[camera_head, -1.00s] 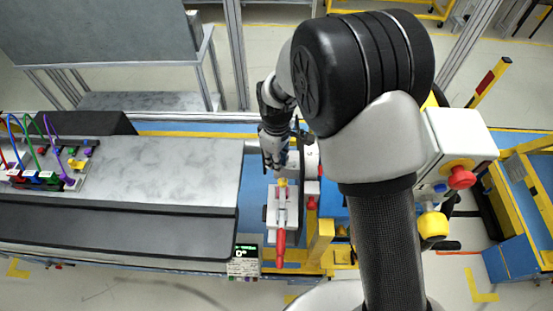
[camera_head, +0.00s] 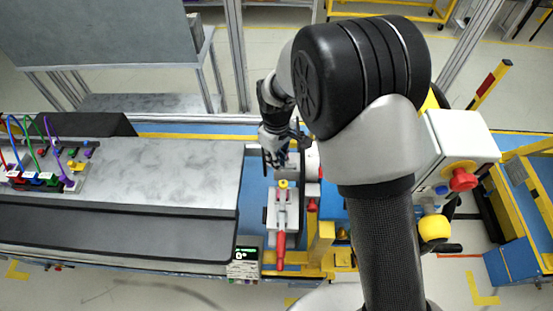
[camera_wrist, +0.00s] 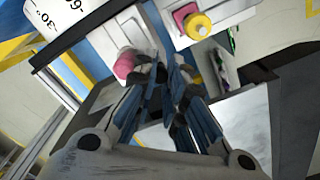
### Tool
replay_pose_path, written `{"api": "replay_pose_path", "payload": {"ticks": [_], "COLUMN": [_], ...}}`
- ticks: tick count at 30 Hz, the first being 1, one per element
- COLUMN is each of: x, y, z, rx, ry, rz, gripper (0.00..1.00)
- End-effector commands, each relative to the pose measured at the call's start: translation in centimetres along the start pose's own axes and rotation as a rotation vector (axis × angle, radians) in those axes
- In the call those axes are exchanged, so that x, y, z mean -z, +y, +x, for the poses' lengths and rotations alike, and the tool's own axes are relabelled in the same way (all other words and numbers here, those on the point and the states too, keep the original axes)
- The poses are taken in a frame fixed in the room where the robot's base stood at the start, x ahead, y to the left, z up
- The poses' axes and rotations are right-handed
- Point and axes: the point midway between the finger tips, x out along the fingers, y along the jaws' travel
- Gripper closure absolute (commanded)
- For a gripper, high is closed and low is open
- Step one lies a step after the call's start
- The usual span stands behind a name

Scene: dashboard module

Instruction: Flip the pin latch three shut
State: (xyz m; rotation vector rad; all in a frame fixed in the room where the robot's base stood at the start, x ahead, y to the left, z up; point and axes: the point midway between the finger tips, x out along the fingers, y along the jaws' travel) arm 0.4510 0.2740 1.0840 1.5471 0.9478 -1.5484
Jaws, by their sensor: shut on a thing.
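A white latch block with a long red handle (camera_head: 280,243) and a yellow knob (camera_head: 284,184) stands right of the grey panel in the head view. The wrist view shows the yellow knob (camera_wrist: 198,26) on a pink base, and a pink-red knob (camera_wrist: 126,65) on a white block. My gripper (camera_wrist: 167,68) has its fingers together beside the pink-red knob. It is shut on a small part, apparently of a pin latch, which the fingers hide. In the head view my gripper (camera_head: 276,158) is just beyond the yellow knob. I cannot read which latch is number three.
A grey panel (camera_head: 150,180) with a coloured cable board (camera_head: 45,170) lies to the left. A small display box (camera_head: 244,258) stands by the red handle. A white box with a red button (camera_head: 463,180) is at the right. A white numbered dial (camera_wrist: 65,15) is near my wrist.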

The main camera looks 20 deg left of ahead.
Motion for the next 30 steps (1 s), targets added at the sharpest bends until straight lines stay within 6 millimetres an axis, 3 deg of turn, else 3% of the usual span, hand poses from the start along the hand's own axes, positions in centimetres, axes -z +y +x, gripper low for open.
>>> {"api": "replay_pose_path", "payload": {"ticks": [1, 2, 6, 17, 20, 30], "x": [0.1, 0.1, 0.1, 0.1, 0.1, 0.1], "y": [0.0, 0.0, 0.0, 0.0, 0.1, 0.1], "z": [-0.1, -0.1, -0.1, -0.4, -1.6, -8.6], "rx": [-0.001, -0.001, -0.001, -0.001, -0.003, -0.003], "ry": [0.002, 0.002, 0.002, 0.002, 0.004, 0.006], "rz": [-0.001, -0.001, -0.001, -0.002, -0.002, -0.002], "gripper": [1.00, 0.87, 0.78, 0.78, 0.78, 0.78]}}
